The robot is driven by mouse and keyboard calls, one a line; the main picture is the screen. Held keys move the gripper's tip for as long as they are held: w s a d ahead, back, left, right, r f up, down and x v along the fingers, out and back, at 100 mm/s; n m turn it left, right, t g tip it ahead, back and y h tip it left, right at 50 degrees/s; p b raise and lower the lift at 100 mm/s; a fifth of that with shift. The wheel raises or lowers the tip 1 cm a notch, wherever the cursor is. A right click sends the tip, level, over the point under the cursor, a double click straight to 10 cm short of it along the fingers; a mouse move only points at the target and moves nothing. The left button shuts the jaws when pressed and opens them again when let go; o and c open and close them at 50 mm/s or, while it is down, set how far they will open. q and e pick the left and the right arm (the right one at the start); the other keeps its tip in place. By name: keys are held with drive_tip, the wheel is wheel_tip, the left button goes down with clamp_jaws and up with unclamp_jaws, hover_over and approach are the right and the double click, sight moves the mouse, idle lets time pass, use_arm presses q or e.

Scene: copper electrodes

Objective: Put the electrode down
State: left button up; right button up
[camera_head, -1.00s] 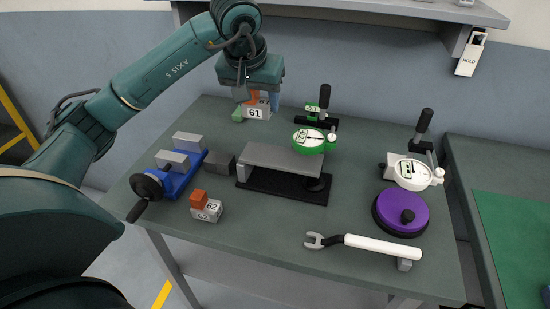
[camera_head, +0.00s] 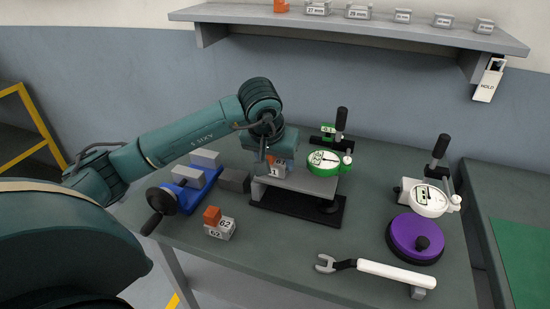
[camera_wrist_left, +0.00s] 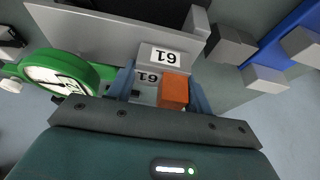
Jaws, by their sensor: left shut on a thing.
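My left gripper (camera_head: 277,164) is shut on the electrode (camera_head: 277,171), a grey block labelled 61 with an orange piece. In the left wrist view the electrode (camera_wrist_left: 172,92) sits between two blue fingers, its 61 labels readable. The gripper holds it at the left end of the grey plate (camera_head: 305,182) of the gauge stand; I cannot tell whether it touches the plate. The green dial gauge (camera_head: 324,162) is just right of it and also shows in the left wrist view (camera_wrist_left: 60,75). My right gripper is not in view.
Another electrode, labelled 62 (camera_head: 221,230), stands at the front left. A blue vise (camera_head: 190,193) and a dark block (camera_head: 234,181) are left of the stand. A white-handled wrench (camera_head: 385,271) and purple disc (camera_head: 405,243) lie right. A shelf (camera_head: 380,32) with several labelled blocks hangs behind.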

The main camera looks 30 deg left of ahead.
use_arm(q)
drive_tip(key=o, duration=1)
drive_tip(key=shift+f, duration=0.15)
drive_tip(key=shift+c, duration=0.2)
drive_tip(key=o, duration=0.5)
drive_tip(key=shift+c, duration=0.2)
drive_tip(key=shift+r, duration=0.35)
drive_tip(key=v, duration=1.1)
drive_tip(key=shift+s+r, duration=0.2)
drive_tip(key=shift+r, duration=0.15)
